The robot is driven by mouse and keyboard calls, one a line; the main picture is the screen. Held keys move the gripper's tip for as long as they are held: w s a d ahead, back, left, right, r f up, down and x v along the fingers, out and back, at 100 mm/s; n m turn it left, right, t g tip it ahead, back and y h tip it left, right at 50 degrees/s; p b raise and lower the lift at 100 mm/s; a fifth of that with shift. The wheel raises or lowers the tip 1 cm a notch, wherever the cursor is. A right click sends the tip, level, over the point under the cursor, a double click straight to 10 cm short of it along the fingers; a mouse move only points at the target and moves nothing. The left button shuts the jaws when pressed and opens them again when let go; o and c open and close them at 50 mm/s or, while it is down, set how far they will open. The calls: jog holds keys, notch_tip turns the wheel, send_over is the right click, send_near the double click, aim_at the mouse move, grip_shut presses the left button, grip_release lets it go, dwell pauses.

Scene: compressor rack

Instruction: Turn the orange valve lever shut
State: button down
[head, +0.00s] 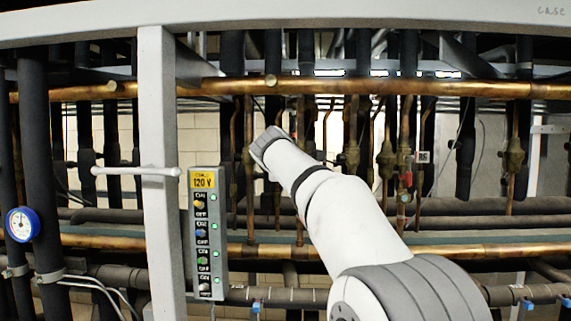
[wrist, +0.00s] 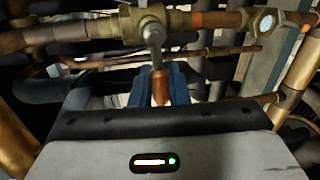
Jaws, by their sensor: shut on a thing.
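The orange valve lever (wrist: 160,88) shows in the wrist view as a short orange grip on a grey metal stem, hanging from a brass valve body (wrist: 143,23) on a copper pipe. My gripper (wrist: 161,76) has its blue fingers on both sides of the orange grip and is shut on it. The stem points from the valve down toward my gripper. In the head view my white arm reaches up and left into the rack; I cannot make out the lever or the fingers there.
Copper pipes and dark insulated pipes crowd the rack. A white post (head: 158,200) and a 120 V switch panel (head: 207,235) stand left of my arm. A blue gauge (head: 20,224) is at far left. A long copper pipe (head: 330,87) crosses above my arm.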

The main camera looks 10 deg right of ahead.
jog(key=shift+r+m, duration=0.2)
jog(key=shift+m, duration=0.2)
jog(key=c, duration=1.4)
grip_release()
jog(key=shift+c, duration=0.2)
jog(key=shift+s, duration=0.15)
jog(key=b+v, duration=0.2)
jog(key=v, duration=0.5)
jog(key=shift+s+b, duration=0.25)
jog(key=shift+b, duration=0.15)
